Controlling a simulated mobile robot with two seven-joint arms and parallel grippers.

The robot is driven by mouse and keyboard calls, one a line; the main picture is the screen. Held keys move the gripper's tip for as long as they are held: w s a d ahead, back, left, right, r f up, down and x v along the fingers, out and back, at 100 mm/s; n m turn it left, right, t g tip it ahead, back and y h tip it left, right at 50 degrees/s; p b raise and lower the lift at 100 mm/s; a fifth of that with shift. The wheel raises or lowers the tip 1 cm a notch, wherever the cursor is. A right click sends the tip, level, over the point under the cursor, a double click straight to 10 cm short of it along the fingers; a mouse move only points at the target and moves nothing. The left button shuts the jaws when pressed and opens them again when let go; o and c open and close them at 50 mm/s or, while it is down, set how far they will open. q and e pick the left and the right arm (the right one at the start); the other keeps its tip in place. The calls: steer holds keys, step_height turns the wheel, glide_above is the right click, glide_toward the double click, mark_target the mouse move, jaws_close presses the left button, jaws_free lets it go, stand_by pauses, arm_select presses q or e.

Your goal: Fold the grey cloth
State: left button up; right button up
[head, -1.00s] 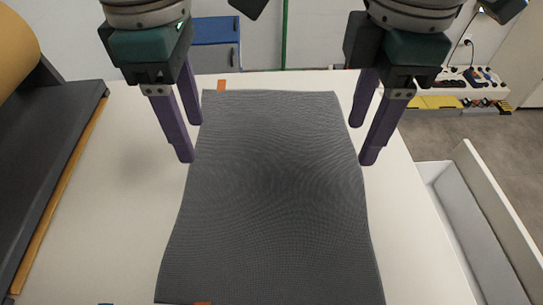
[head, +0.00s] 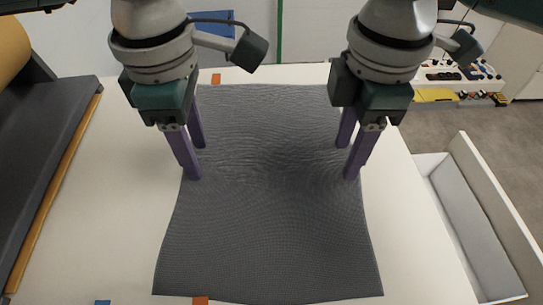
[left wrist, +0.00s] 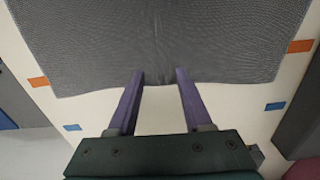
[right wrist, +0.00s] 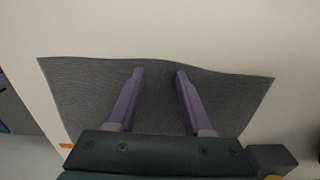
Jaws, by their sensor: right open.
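The grey cloth (head: 268,230) lies spread out, nearly flat, on the white table. My left gripper (head: 197,162) is at the cloth's left edge in the head view, its purple fingers apart. In the left wrist view the left gripper's tips (left wrist: 160,73) reach just over the edge of the cloth (left wrist: 170,35). My right gripper (head: 344,162) is at the right edge, its fingers also apart. In the right wrist view its tips (right wrist: 159,72) lie over the cloth (right wrist: 85,100), close to its edge. Whether the tips touch the cloth is unclear.
The white table (head: 100,215) is bare on both sides of the cloth. Orange tape (head: 215,79) and blue tape (head: 103,302) mark it. A dark conveyor-like unit (head: 45,150) stands left. An open white box (head: 470,215) is at the right. A power strip (head: 455,75) is behind.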

arm_select(q)
jaws_close()
arm_select(e)
jaws_close()
stand_by(0.8)
